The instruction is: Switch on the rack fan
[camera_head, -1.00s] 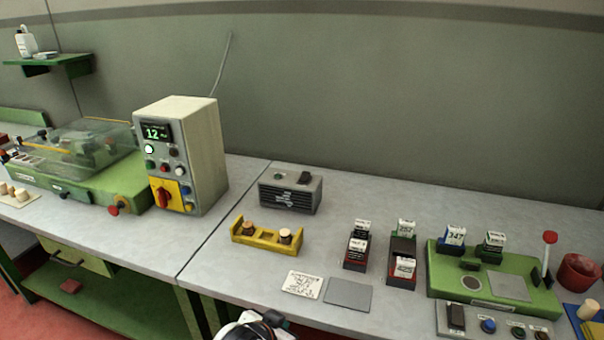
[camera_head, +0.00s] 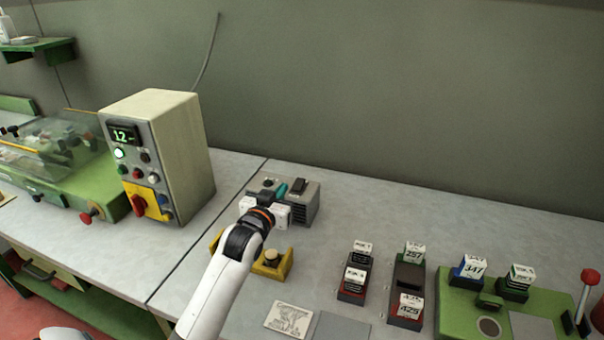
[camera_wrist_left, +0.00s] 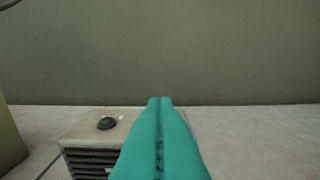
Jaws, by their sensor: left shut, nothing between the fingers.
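The rack fan is a small grey box (camera_head: 311,207) with a slatted front, standing at the back of the bench. On its top are a dark rocker switch (camera_head: 298,185) and a small round dark button or lamp (camera_head: 267,183). The round part also shows in the left wrist view (camera_wrist_left: 106,123), dull green in a dark ring. My left gripper (camera_head: 281,189) has teal fingers, shut and empty, over the box's top between these two parts. In the left wrist view the fingers (camera_wrist_left: 160,100) hide part of the box and the rocker. I cannot tell whether they touch it. My right gripper is not in view.
A beige control cabinet (camera_head: 175,150) with a lit display stands left of the fan. A yellow holder (camera_head: 272,268) with corks sits in front, partly behind my left arm. Label racks (camera_head: 408,280) and a green stand (camera_head: 460,300) are to the right.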

